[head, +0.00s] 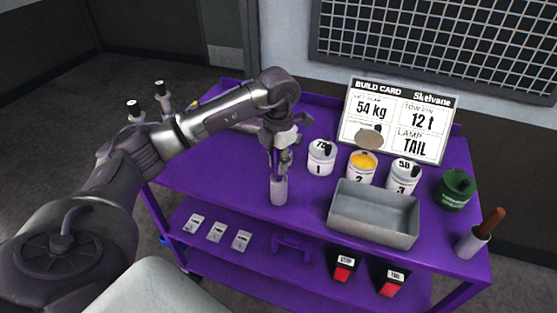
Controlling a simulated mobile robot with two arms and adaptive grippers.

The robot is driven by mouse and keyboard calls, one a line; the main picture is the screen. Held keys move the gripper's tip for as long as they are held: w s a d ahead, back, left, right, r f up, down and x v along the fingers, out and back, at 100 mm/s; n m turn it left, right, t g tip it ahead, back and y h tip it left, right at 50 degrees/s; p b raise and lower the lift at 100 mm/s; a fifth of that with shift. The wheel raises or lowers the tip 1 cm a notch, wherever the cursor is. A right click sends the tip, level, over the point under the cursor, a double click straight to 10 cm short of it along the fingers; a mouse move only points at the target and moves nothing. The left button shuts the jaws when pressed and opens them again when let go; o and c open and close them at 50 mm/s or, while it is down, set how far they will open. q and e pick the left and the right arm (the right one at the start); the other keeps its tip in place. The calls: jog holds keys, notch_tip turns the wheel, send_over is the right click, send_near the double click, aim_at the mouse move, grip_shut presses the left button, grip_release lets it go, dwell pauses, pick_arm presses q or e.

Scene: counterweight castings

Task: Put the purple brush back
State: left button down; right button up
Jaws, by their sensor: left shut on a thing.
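My left gripper (281,158) reaches over the purple cart from the left, pointing down, shut on the purple brush (272,159). Only a thin purple strip of the brush shows between the fingers; the rest is hidden. A pale grey cup (279,191) stands upright on the cart top directly under the gripper. I cannot tell whether the brush's lower end is inside the cup or just above it. My right gripper is not in view.
White tins, numbered 1 (320,158), 2 (361,168) and 3 (403,176), stand behind a grey metal tray (373,214). A green tin (455,189) and a cup with a brown handle (471,242) are at right. A build card (398,119) stands behind.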

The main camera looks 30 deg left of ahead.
pick_arm(q)
jog(key=shift+f+b, duration=0.75)
jog(key=shift+f, duration=0.35)
dwell(0.4)
jog(key=c, duration=0.9)
grip_release()
notch_tip(320, 180, up, 12)
jog(key=shift+r, duration=0.1)
